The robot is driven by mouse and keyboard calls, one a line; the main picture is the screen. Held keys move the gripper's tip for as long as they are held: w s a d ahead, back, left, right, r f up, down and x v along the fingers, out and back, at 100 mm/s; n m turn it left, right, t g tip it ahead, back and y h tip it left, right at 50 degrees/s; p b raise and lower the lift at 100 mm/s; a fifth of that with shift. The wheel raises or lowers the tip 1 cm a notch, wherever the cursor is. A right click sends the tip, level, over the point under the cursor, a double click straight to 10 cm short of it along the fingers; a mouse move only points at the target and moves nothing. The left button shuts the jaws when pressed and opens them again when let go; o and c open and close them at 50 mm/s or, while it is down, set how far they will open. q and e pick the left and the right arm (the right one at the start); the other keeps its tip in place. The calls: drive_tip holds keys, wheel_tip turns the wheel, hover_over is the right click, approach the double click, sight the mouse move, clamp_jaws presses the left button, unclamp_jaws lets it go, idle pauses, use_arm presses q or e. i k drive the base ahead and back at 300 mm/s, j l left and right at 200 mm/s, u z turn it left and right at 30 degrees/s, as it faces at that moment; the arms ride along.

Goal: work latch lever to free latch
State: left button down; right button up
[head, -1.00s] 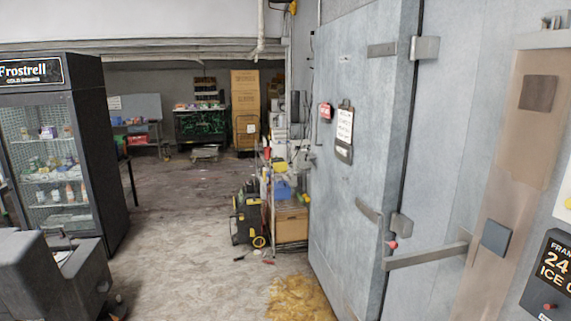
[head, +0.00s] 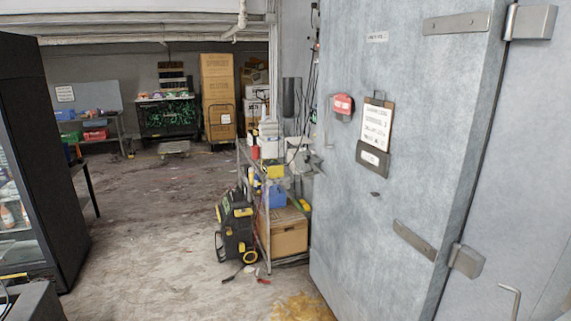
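The large grey freezer door (head: 400,90) fills the right half of the head view. Its strap hinges (head: 457,22) are on its right side. A small grey metal fitting (head: 314,163) sticks out at the door's left edge, about mid-height. It may be the latch lever, but it is too small and too edge-on to tell its position or whether the latch is engaged. Neither of my grippers is in view, and nothing touches the door.
A shelf rack (head: 265,205) with a cardboard box (head: 289,232) and a yellow-black machine (head: 236,228) stand left of the door. A dark display fridge (head: 42,150) is at far left. Open floor (head: 160,240) lies between. A yellowish patch (head: 300,308) lies by the door's foot.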

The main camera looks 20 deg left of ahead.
sight(319, 170)
drive_tip(key=i+j+u, duration=0.1)
drive_tip(key=i+j, duration=0.15)
drive_tip(key=i, duration=0.3)
drive_tip(key=i+j+u, duration=0.1)
drive_tip(key=i+j, duration=0.15)
drive_tip(key=i, duration=0.25)
drive_tip(key=i+j+u, duration=0.1)
drive_tip(key=i, duration=0.45)
drive_tip(key=i+u, duration=0.1)
drive_tip(key=i, duration=0.1)
